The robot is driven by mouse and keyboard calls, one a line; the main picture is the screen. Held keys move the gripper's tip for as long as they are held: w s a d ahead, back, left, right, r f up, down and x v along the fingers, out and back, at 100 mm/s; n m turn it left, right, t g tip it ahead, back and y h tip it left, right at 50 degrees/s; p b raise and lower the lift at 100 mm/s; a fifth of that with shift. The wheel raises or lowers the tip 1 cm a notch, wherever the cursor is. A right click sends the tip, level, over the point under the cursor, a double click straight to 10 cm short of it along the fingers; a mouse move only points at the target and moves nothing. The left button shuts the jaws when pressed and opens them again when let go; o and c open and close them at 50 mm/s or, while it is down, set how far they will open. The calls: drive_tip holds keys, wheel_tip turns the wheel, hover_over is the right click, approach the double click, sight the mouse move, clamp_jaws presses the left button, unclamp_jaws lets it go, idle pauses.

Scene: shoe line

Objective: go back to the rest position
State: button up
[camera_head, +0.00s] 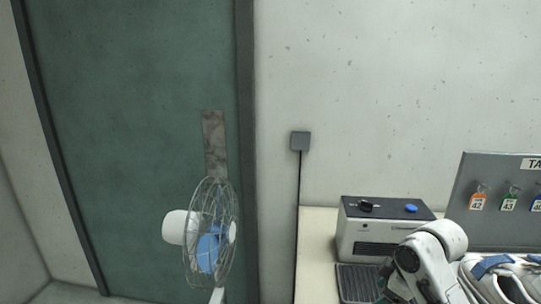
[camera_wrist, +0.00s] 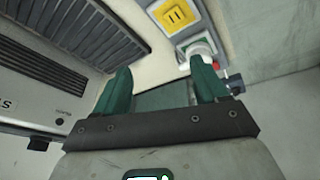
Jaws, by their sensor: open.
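My gripper (camera_wrist: 160,70) shows in the wrist view with its two green fingers spread apart. Nothing is held between the fingers. In the head view my white and grey arm is at the lower right, in front of the bench, and the gripper itself cannot be made out there.
A white and dark machine (camera_head: 385,230) stands on the pale bench (camera_head: 317,240), with a ribbed dark mat (camera_head: 357,284) before it. White shoes (camera_head: 500,280) and a grey tag board (camera_head: 480,218) are at right. A fan (camera_head: 210,240) stands left. A yellow square fixture (camera_wrist: 177,15) lies beyond my fingers.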

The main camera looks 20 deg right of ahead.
drive_tip(key=s+a+f+m+t+y, duration=0.1)
drive_tip(key=a+f+m, duration=0.15)
drive_tip(key=a, duration=0.65)
drive_tip(key=s+a+f+m+t, duration=0.1)
drive_tip(key=a+f, duration=0.2)
drive_tip(key=a, duration=0.6)
drive_tip(key=s+f+m+g+h, duration=0.1)
drive_tip(key=s+f, duration=0.4)
drive_tip(key=s, duration=0.6)
drive_tip(key=s+d+f+m+g+h, duration=0.1)
drive_tip(key=s+f, duration=0.4)
drive_tip(key=s, duration=0.6)
drive_tip(key=m+g, duration=0.1)
drive_tip(key=g, duration=0.1)
drive_tip(key=shift+s+g, duration=0.35)
drive_tip(key=shift+g, duration=0.05)
